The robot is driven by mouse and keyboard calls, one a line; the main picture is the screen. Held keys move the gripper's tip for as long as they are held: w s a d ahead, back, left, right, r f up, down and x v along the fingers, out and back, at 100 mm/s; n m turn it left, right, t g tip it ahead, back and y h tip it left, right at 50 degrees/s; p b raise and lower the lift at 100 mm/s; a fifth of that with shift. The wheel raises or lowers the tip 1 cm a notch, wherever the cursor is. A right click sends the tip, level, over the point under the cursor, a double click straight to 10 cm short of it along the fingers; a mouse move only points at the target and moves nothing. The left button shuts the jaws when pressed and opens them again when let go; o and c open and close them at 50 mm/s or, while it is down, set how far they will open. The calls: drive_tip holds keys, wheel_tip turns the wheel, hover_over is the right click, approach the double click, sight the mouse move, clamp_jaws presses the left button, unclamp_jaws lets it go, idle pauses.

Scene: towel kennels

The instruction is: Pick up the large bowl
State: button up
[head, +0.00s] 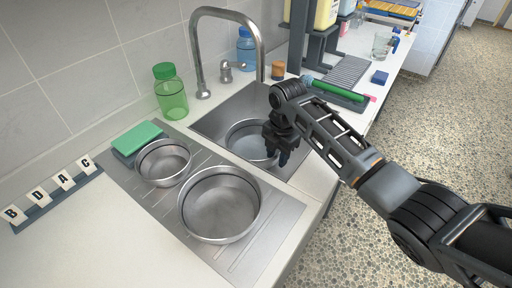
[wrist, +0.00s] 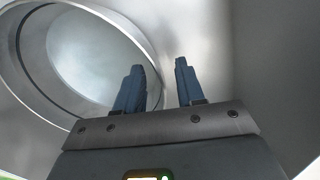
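Three round metal bowls are in the head view. The largest-looking bowl (head: 219,204) sits upright and empty on the front part of the drainboard. A smaller bowl (head: 163,162) sits behind it to the left. A third bowl (head: 246,143) lies in the sink basin, partly hidden by my gripper (head: 281,156), so its size is hard to judge. My gripper points down into the sink at that bowl's right side.
The steel sink (head: 208,125) has a tall curved faucet (head: 194,50) behind it. A green bottle (head: 171,92) and a green sponge (head: 138,137) stand near the drainboard's back edge. A letter rack (head: 55,196) is at left. The counter's front edge drops to the speckled floor.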

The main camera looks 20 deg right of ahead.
drive_tip(key=shift+f, duration=0.2)
clamp_jaws()
idle(0.4)
